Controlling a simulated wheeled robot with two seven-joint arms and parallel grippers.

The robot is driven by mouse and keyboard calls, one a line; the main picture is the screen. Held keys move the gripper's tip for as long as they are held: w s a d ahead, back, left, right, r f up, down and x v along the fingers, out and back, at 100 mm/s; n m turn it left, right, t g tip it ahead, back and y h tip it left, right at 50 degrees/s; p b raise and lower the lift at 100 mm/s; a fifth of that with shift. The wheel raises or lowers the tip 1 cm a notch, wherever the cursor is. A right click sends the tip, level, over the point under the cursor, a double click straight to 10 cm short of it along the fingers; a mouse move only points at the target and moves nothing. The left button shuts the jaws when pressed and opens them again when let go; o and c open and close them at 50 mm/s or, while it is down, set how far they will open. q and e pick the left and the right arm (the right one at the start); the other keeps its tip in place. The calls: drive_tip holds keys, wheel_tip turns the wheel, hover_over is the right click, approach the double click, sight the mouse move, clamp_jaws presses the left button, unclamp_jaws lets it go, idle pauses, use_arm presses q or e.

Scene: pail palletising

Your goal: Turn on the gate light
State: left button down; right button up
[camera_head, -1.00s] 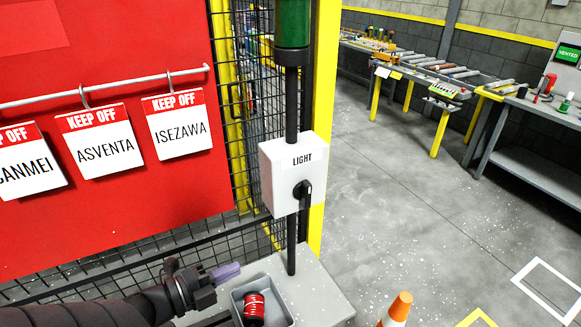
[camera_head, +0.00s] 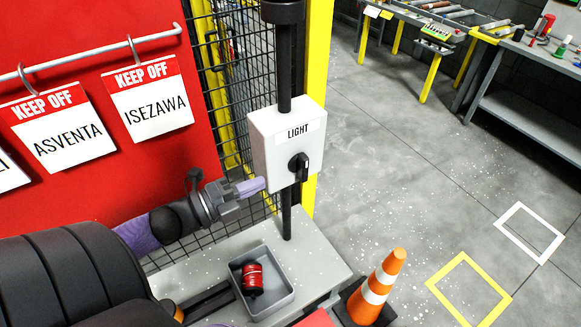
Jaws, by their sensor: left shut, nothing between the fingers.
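The white switch box (camera_head: 270,160) labelled LIGHT is mounted on a black post in front of the yellow gate frame. Its black rotary knob (camera_head: 300,167) sits on the front face, with its handle pointing down. My left gripper (camera_head: 252,187) is shut and empty, just left of the box's lower left side, with its purple fingertips pointing at the box. It appears close to the box, but I cannot tell whether it touches. It is apart from the knob. The lamp above is mostly out of view; only its black base (camera_head: 283,10) shows. My right gripper is not in view.
A grey bin (camera_head: 287,297) holding a red can-like object (camera_head: 252,280) stands on the grey table (camera_head: 325,262) below the box. A red board (camera_head: 60,190) with hanging KEEP OFF tags is at left. An orange cone (camera_head: 382,280) stands on the floor at right.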

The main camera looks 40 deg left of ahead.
sight(301, 163)
use_arm(q)
drive_tip(key=x, duration=0.6)
drive_tip(key=shift+w, duration=0.4)
drive_tip(key=shift+w+d, duration=0.35)
drive_tip(key=shift+w, duration=0.3)
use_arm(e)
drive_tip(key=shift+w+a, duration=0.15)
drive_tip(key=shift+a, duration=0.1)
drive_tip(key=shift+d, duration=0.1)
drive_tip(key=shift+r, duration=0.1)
use_arm(q)
drive_tip(key=shift+r+p, duration=0.1)
drive_tip(key=shift+p, duration=0.2)
drive_tip(key=shift+g+p, duration=0.4)
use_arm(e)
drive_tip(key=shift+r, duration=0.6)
use_arm(q)
drive_tip(key=shift+r+y, duration=0.1)
drive_tip(key=shift+y, duration=0.2)
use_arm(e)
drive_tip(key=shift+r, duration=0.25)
